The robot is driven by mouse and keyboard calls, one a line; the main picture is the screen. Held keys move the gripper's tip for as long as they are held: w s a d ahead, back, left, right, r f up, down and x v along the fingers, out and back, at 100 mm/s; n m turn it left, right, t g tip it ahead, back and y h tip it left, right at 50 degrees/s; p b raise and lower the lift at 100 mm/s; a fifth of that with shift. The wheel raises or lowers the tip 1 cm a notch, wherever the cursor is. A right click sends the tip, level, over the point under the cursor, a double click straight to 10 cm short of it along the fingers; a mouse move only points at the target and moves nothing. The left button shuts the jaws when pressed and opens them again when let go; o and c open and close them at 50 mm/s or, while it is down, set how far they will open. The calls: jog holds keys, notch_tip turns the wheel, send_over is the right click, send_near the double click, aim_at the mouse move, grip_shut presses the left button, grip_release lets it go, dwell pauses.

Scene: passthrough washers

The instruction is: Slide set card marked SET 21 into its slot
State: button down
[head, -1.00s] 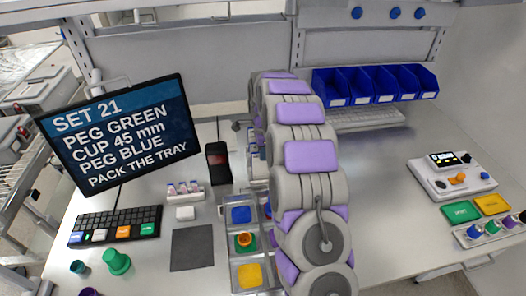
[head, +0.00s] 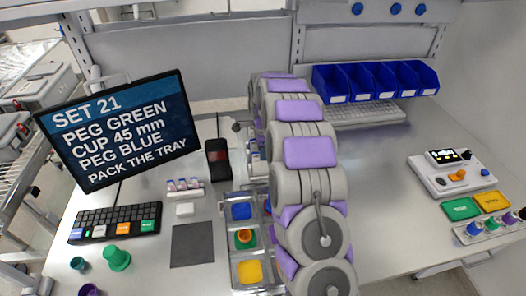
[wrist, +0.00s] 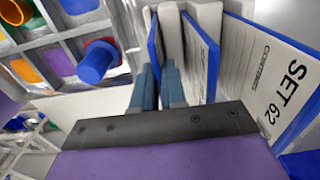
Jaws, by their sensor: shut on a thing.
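In the wrist view my gripper (wrist: 159,88) is shut on a thin blue-edged card (wrist: 153,48), seen edge-on between the grey-blue fingers. Its label faces away, so I cannot read it. It stands among the pale dividers of a card rack (wrist: 173,35); I cannot tell how deep it sits. To the right, another card (wrist: 203,55) stands in the rack, and a card marked SET 62 (wrist: 285,85) stands beyond it. In the head view the arm hides the gripper and most of the rack. The screen (head: 120,130) there reads SET 21.
A compartment tray (head: 228,255) with blue, green and yellow squares lies left of my arm. In the wrist view a blue peg (wrist: 97,62) sticks up close to the gripper's left. A keyboard (head: 115,222), dark mat (head: 192,245) and blue bins (head: 375,82) are around.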

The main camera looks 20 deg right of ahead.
jog(key=shift+f, duration=0.4)
jog(key=c, duration=0.5)
grip_release()
jog(key=shift+c, duration=0.2)
jog(key=shift+r, duration=0.15)
jog(key=shift+r+p, duration=1.4)
jog(key=shift+r, duration=3)
